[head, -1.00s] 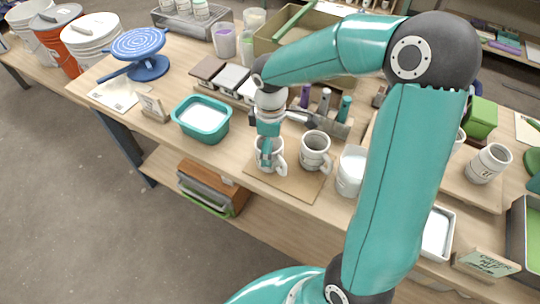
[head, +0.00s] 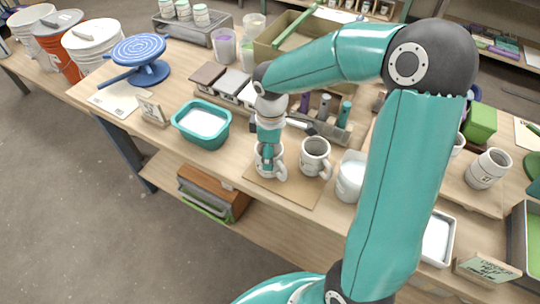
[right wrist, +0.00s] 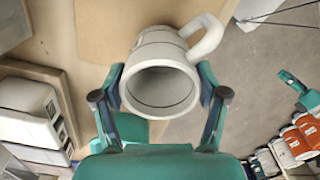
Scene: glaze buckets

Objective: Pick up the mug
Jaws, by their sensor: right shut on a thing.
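The mug (head: 264,171) is pale grey with a handle (head: 281,172) on its right side. It stands upright at the left of a brown board (head: 300,190), or so close above it that I cannot tell a gap. My right gripper (head: 268,158) comes down on it from above. In the right wrist view, the mug (right wrist: 160,88) sits between the two fingers of my right gripper (right wrist: 163,97), which are shut on it. Its open mouth faces the camera. A second similar mug (head: 315,157) stands just to the right, apart from it.
A white cup (head: 350,178) stands right of the board. A teal tub (head: 203,138) is to the left. A rack of tools (head: 325,124) and glaze blocks (head: 232,86) lie behind. The table's front edge is close to the board.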

